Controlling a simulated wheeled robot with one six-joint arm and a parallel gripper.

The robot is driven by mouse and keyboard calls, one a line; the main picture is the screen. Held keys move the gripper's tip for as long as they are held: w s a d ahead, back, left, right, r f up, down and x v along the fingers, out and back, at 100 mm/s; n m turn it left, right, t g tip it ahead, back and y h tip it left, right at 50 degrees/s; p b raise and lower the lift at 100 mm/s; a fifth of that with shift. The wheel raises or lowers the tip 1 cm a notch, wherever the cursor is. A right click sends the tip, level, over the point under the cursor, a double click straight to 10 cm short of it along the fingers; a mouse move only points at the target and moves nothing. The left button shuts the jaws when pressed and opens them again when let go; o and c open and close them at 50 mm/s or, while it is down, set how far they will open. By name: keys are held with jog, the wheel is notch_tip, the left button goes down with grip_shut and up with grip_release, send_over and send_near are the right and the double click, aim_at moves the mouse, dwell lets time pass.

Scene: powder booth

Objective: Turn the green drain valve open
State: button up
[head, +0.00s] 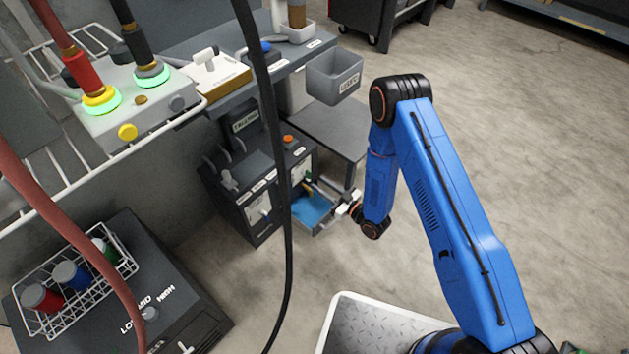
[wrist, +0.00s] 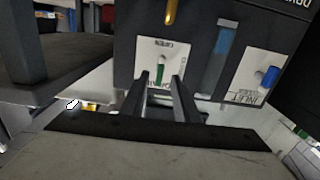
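The green drain valve (wrist: 160,69) shows in the wrist view as a small upright green handle on a white plate (wrist: 152,53) on the front of a dark cabinet. My gripper (wrist: 161,83) has its two dark fingers apart, with the lower part of the green handle showing between the fingertips. I cannot tell whether the fingers touch it.
A blue handle (wrist: 270,77) is on a second white plate to the right, past a blue sight strip (wrist: 222,45). A gold piece (wrist: 171,11) is above. A black cable (head: 270,150) hangs across the head view. A grey bin (head: 334,76) is above; the floor at right is clear.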

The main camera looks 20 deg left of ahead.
jog(key=v, duration=1.2)
jog(key=shift+d, duration=0.1)
